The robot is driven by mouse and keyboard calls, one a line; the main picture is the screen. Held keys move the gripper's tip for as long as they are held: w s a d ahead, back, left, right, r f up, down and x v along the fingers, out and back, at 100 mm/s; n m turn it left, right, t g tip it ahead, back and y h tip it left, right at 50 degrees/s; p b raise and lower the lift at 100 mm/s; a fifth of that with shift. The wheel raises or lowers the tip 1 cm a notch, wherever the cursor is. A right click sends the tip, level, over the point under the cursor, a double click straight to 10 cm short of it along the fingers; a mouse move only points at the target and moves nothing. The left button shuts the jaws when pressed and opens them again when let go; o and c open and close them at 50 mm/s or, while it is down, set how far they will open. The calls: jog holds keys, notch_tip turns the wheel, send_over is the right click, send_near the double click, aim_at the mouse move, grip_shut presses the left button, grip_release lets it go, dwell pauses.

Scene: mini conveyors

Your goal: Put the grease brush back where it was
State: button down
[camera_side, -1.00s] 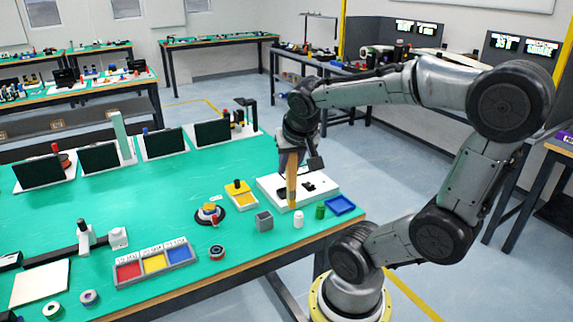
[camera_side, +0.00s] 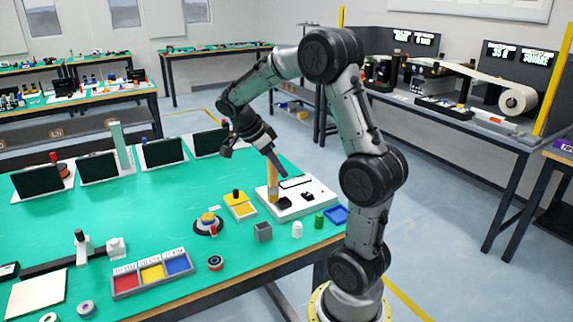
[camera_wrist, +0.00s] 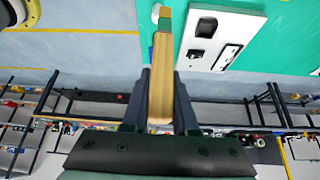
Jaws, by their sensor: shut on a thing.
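In the side view the brush is roughly upright, lower end down, at the left part of a white board (camera_side: 315,198) with dark recesses. I cannot tell whether the end touches the board. In the wrist view the brush (camera_wrist: 160,80) runs between my fingers (camera_wrist: 160,98), with a green band and yellowish tip beyond. The white board (camera_wrist: 253,22) lies to its right there.
The table's left middle is clear.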

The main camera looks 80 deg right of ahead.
jog(key=w+f, duration=0.3)
jog(key=f, duration=1)
jog(key=shift+w+d, duration=0.15)
jog(key=shift+w, duration=0.2)
jog(key=shift+f, duration=0.55)
jog(key=c, duration=0.6)
grip_release()
